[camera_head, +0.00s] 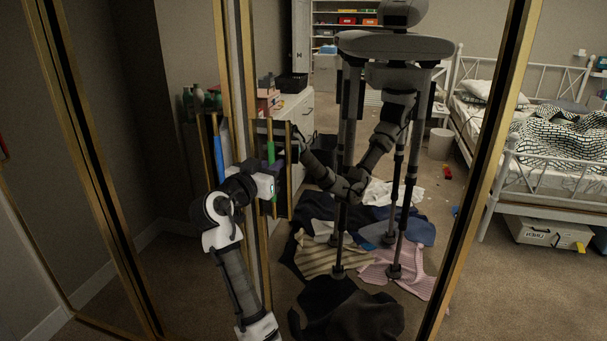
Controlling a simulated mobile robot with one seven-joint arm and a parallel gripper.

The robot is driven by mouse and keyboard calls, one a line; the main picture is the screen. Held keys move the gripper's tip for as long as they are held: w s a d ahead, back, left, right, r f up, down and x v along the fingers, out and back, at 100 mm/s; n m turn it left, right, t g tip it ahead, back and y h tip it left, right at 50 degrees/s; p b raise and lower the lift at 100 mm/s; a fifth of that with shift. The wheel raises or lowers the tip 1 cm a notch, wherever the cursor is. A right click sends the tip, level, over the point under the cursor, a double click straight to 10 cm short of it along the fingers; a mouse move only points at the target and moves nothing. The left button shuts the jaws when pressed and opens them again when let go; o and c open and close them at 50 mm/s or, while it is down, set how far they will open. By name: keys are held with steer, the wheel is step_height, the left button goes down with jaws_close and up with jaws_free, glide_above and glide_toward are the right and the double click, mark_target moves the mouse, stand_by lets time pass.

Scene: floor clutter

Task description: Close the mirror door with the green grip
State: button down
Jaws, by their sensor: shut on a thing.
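The mirror door (470,210) is a tall gold-framed panel filling the middle and right of the view. A narrow upright green grip (271,152) stands at its left side, beside a gold-edged frame. My gripper (268,186) is at this grip, partway up the door, and is shut on it. Green shows above and below the jaws; the fingertips themselves are small and partly hidden. My arm reaches up to it from the bottom of the view. A blue upright grip (218,158) stands just left of my gripper.
Another gold-framed panel (100,180) stands at the left. The mirror reflects my body, a white bed (545,150), a dresser (298,115) and clothes (365,265) on the floor. Carpet shows at the lower left.

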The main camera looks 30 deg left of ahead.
steer(key=a, duration=0.1)
steer(key=s+a, duration=0.1)
steer(key=a, duration=0.1)
steer(key=shift+a, duration=0.2)
steer(key=c, duration=1.5)
jaws_free()
steer(key=shift+d, duration=0.15)
steer(key=shift+c, duration=0.2)
steer(key=s+d+b, duration=0.1)
steer(key=s+b, duration=0.2)
steer(key=s, duration=1)
steer(key=shift+s, duration=0.35)
